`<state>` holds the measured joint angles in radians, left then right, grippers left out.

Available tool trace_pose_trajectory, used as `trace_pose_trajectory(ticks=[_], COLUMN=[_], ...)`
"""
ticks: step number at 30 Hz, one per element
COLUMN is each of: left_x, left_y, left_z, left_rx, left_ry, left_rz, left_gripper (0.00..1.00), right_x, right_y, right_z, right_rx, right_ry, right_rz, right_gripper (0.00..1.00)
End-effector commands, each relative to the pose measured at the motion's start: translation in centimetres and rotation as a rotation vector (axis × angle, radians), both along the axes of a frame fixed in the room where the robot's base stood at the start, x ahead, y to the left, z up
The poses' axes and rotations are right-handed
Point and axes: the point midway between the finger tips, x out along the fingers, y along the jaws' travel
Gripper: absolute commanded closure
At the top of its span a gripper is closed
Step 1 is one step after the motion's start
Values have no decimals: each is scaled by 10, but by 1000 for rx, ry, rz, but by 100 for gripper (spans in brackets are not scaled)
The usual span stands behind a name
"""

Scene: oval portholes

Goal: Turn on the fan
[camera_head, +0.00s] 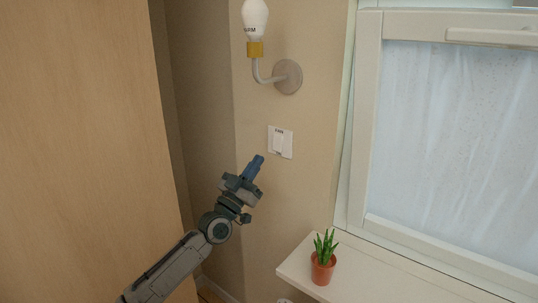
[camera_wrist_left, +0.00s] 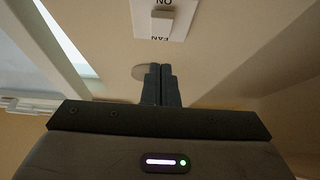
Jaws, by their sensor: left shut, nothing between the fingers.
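A white fan switch plate (camera_head: 280,142) with small dark lettering is on the beige wall, left of the window. It also shows in the left wrist view (camera_wrist_left: 178,22), upside down, with a raised rocker and the words "FAN" and "ON". My left gripper (camera_head: 259,160) is shut and empty, its blue fingers pointing up toward the plate from just below and left of it. In the left wrist view the closed fingertips (camera_wrist_left: 160,70) show below the plate in the picture, with a gap to it. No fan shows. My right gripper is not in view.
A bulb wall lamp (camera_head: 257,30) is above the switch. A white ledge (camera_head: 350,287) with a potted plant (camera_head: 323,262) is at the lower right, under the window (camera_head: 455,140). A wooden panel (camera_head: 80,130) stands at the left.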

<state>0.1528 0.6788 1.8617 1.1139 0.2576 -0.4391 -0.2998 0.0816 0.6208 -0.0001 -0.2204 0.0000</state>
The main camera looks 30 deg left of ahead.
Motion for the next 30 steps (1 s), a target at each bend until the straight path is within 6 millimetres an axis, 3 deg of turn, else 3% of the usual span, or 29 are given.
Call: trace_pose_trajectory(ticks=[4, 6, 12, 30], left_x=[22, 31, 51, 59], left_y=[-2, -2, -4, -5], left_z=[16, 7, 4, 7], left_rx=[-3, -2, -1, 0], left_ry=[-4, -4, -1, -1], left_rz=[0, 0, -1, 0], left_gripper=[100, 100, 100, 100], right_x=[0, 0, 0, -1], right_y=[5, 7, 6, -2], right_z=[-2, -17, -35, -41], right_rx=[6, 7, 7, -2], right_ry=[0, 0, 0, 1], right_rz=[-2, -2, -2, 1], right_gripper=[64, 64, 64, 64])
